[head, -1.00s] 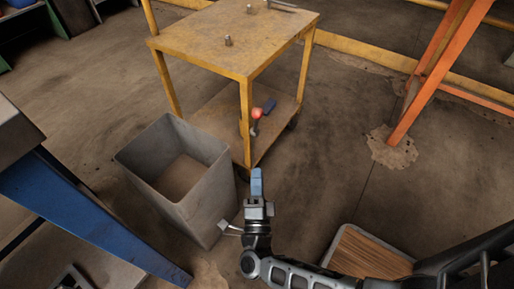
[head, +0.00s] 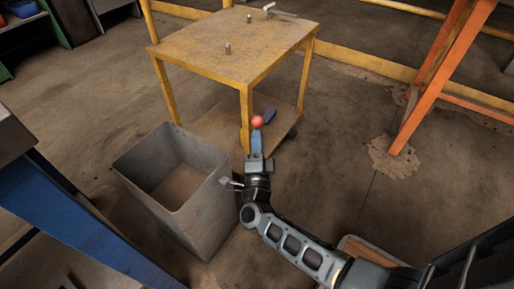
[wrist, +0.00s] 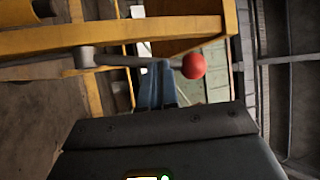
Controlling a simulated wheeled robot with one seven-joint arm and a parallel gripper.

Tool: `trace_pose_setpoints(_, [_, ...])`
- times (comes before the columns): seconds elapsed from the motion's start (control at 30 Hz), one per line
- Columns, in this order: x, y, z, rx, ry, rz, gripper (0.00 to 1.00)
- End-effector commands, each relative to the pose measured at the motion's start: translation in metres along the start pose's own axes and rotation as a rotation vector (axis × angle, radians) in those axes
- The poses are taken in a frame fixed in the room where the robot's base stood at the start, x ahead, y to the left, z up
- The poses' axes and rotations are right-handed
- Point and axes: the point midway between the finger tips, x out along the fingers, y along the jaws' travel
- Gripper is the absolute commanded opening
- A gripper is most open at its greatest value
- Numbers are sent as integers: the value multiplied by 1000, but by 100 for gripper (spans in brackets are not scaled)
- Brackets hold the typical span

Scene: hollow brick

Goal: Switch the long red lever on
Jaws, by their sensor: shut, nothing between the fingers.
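The lever has a red ball knob (head: 257,121) and shows low beside the near leg of the yellow cart. In the wrist view, its grey rod (wrist: 120,61) runs sideways from a grey pivot (wrist: 85,57) by a yellow beam to the red knob (wrist: 194,66) on the right. My gripper (head: 256,142) has blue fingers and is just below the knob in the head view. In the wrist view, the fingers (wrist: 156,85) are together and empty, overlapping the rod between pivot and knob. I cannot tell whether they touch it. The fingers hide part of the rod.
The yellow cart (head: 225,45) has small metal pegs and a metal handle (head: 272,10) on top. A grey open bin (head: 205,215) stands close left of my arm. An orange frame (head: 440,80) stands right, with clear floor between.

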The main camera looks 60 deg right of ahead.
Motion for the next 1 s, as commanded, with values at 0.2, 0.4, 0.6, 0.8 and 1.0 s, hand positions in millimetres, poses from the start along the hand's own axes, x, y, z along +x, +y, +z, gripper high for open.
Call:
trace_pose_setpoints(0.2, [0,0,0,0,0,0,0])
trace_pose_setpoints(0.4, [2,-2,-1,5,0,8,0])
trace_pose_setpoints(0.6, [8,-7,-5,36,1,60,0])
trace_pose_setpoints(0.8, [20,-12,-12,103,3,170,0])
trace_pose_setpoints(1.0, [34,-14,-20,191,4,315,0])
